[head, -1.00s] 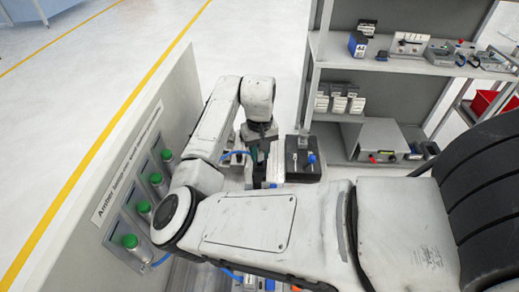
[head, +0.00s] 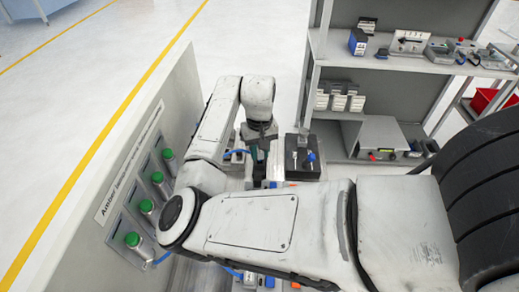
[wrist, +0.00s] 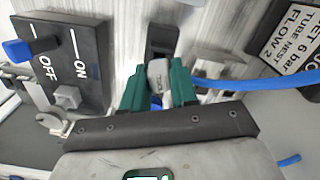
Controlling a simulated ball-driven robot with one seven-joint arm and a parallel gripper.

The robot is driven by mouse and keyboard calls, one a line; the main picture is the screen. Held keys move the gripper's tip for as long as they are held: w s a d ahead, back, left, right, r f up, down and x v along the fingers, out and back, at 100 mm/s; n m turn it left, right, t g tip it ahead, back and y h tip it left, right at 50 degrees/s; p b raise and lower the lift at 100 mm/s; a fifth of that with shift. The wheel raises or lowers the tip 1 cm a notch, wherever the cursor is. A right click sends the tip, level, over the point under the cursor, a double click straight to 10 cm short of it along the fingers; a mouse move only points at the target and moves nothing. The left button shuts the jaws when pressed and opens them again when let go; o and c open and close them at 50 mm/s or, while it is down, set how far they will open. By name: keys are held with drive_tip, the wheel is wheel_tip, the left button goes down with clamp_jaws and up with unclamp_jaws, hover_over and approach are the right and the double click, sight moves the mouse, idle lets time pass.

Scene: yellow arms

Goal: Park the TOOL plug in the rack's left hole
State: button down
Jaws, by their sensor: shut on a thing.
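My gripper (wrist: 158,88) has two green fingers and is shut on a grey plug (wrist: 158,74) in the wrist view. A blue hose (wrist: 255,84) shows beside the plug and runs off to the right. Any TOOL label on the plug is too small to read. A dark slotted piece (wrist: 162,38) stands just beyond the plug; I cannot tell whether it is the rack or whether the plug touches it. In the head view, my gripper (head: 259,158) is low beyond my arm's elbow, and the plug is hidden. I cannot make out the rack's left hole.
A black ON/OFF switch box (wrist: 75,60) with a blue knob is left of the fingers. In the head view, a panel with green buttons (head: 145,206) stands left and shelves (head: 400,62) stand at back right.

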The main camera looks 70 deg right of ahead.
drive_tip(key=shift+f, duration=1.05)
idle(0.4)
drive_tip(key=c, duration=0.8)
unclamp_jaws()
drive_tip(key=shift+r, duration=0.15)
wheel_tip(320, 180, up, 6)
drive_tip(key=p, duration=0.5)
drive_tip(key=shift+r+p, duration=0.25)
drive_tip(key=shift+p, duration=0.15)
drive_tip(key=shift+r, duration=1.15)
